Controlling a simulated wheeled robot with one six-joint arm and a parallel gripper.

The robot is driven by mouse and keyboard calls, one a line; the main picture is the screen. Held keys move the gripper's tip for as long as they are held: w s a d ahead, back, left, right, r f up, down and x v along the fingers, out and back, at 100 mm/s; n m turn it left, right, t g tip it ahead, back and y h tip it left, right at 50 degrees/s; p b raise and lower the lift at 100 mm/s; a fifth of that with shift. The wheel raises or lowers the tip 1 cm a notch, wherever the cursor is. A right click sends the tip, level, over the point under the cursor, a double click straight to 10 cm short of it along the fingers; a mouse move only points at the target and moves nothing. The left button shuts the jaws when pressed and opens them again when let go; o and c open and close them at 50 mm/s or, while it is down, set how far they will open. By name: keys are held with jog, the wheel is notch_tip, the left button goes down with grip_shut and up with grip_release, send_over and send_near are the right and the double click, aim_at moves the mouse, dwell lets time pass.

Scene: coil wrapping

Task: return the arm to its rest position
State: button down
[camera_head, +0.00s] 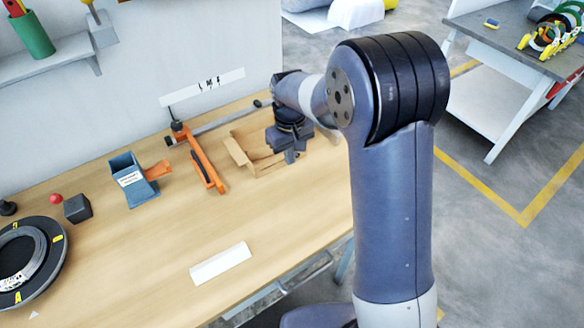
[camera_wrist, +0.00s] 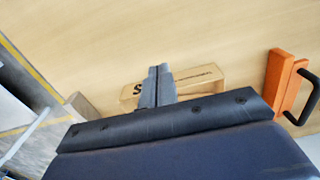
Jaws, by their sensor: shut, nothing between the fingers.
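My gripper (camera_wrist: 157,86) shows in the wrist view with its two fingers together, shut and empty. In the head view my gripper (camera_head: 290,157) hangs pointing down over the bench, at the near right side of a cardboard box (camera_head: 237,152). In the wrist view the cardboard box (camera_wrist: 205,83) lies beyond the fingers, partly hidden by them. My arm stands bent at the right of the head view and reaches back over the bench. Whether the fingertips touch the box cannot be told.
The wooden bench (camera_head: 150,250) holds an orange clamp-like tool (camera_head: 203,160), a blue holder (camera_head: 132,183), a black ring-shaped coil (camera_head: 50,255) and a white block (camera_head: 220,263). A grey wall (camera_head: 150,75) stands behind. Another table (camera_head: 510,45) is at the back right.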

notch_tip(320, 180, up, 5)
jog(key=shift+s+r, duration=0.15)
dwell(0.3)
